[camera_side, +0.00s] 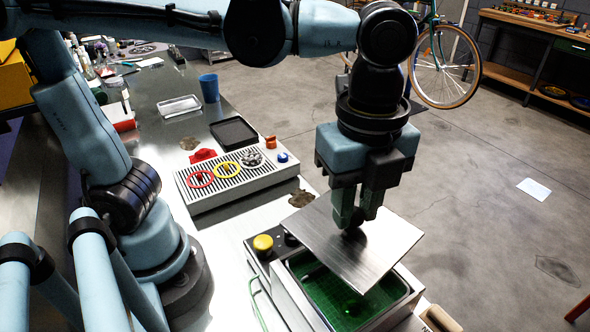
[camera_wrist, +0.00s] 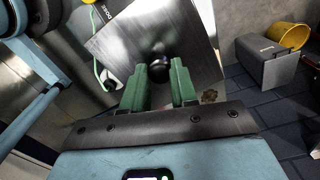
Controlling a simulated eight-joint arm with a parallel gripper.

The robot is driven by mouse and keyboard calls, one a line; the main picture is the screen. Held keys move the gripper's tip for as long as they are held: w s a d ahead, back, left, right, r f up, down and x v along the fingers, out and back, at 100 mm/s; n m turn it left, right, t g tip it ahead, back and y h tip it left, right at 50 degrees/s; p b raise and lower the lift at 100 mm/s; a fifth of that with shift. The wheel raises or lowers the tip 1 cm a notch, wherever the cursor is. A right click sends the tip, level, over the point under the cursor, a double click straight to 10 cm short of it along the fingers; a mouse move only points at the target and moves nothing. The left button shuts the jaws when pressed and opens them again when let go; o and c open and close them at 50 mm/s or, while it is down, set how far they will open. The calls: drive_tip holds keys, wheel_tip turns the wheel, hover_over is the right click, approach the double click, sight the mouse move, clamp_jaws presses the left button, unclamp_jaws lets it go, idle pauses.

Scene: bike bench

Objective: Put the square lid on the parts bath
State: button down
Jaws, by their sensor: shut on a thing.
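The square lid (camera_side: 343,245) is a flat brushed-metal plate with a dark round knob in its middle. My gripper (camera_side: 356,222) is shut on that knob and holds the lid over the parts bath (camera_side: 351,301). In the side view the lid is turned askew to the bath and covers its back part. Green liquid shows in the uncovered front part. A gap seems to show between lid and rim, but I cannot tell its height. In the wrist view the lid (camera_wrist: 150,30) fills the top middle, with its knob (camera_wrist: 158,66) between my green fingers.
A yellow button (camera_side: 263,243) sits on the bath's control panel at the left. A ribbed tray (camera_side: 229,182) with coloured rings stands behind the bath on the bench. A black tray (camera_side: 233,133) and a blue cup (camera_side: 209,88) are farther back. Open floor lies to the right.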

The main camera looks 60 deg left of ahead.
sight(352, 246)
drive_tip(key=shift+s+d+r+m, duration=0.2)
drive_tip(key=shift+s+d+m, duration=0.2)
drive_tip(key=shift+d, duration=0.1)
drive_tip(key=shift+s+d+r+m, duration=0.15)
drive_tip(key=shift+s+d+m, duration=0.2)
drive_tip(key=shift+d+m, duration=0.1)
drive_tip(key=shift+s+d+f, duration=0.1)
drive_tip(key=shift+s+d, duration=0.05)
drive_tip(key=shift+d, duration=0.05)
drive_tip(key=shift+f, duration=2.75)
drive_tip(key=shift+f, duration=0.55)
drive_tip(key=c, duration=0.8)
unclamp_jaws()
